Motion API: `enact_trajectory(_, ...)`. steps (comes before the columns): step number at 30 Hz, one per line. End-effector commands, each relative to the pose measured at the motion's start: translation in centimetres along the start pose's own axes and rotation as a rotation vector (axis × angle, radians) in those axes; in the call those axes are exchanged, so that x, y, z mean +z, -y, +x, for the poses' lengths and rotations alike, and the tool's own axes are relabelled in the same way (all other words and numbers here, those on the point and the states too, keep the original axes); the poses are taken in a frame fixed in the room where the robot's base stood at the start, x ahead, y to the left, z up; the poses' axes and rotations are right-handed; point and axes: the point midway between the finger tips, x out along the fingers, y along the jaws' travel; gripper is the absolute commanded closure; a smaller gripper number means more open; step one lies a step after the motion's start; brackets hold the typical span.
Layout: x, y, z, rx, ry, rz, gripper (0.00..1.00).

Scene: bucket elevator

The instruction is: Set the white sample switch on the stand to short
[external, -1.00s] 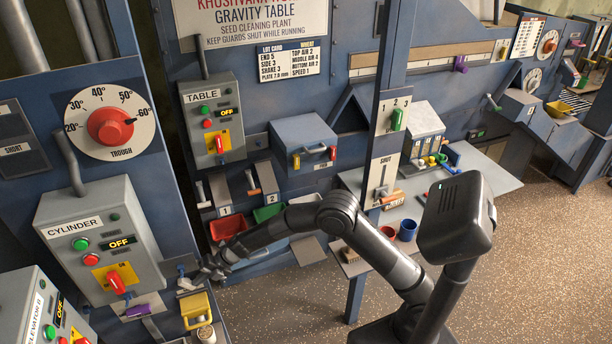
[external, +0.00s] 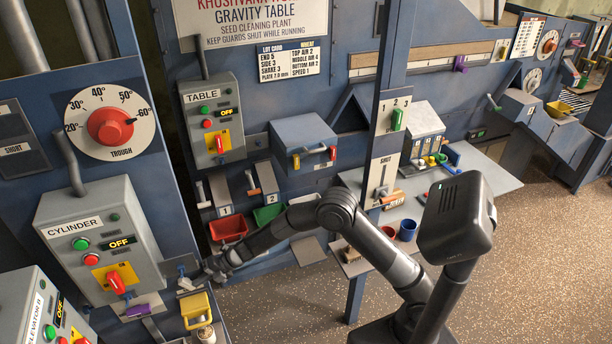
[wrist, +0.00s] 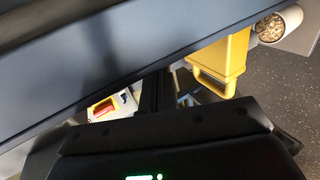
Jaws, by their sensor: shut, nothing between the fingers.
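My gripper (external: 208,272) is shut and empty, low at the right edge of the blue post in the external view. A small pale lever-like part (external: 187,284) sits on a blue bracket just left of my gripper. It may be the white sample switch, but it is too small to tell its setting or whether my fingers touch it. In the wrist view a black housing fills the bottom, and the switch cannot be made out.
A yellow container (external: 197,309) and a cup of grain (external: 205,335) are below my gripper. The cylinder box (external: 80,260) is to the left. A red bin (external: 228,229) and a green bin (external: 267,214) stand behind my arm. A blue-grey beam (wrist: 130,50) crosses the wrist view.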

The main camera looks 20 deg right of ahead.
Motion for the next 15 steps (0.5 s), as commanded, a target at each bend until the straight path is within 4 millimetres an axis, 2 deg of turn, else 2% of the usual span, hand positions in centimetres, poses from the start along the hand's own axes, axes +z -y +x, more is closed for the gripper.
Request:
enact_trajectory(8,0.0,0.9,0.3,0.134,0.000,0.006,1.00)
enact_trajectory(15,0.1,1.8,1.1,0.345,0.001,0.007,1.00)
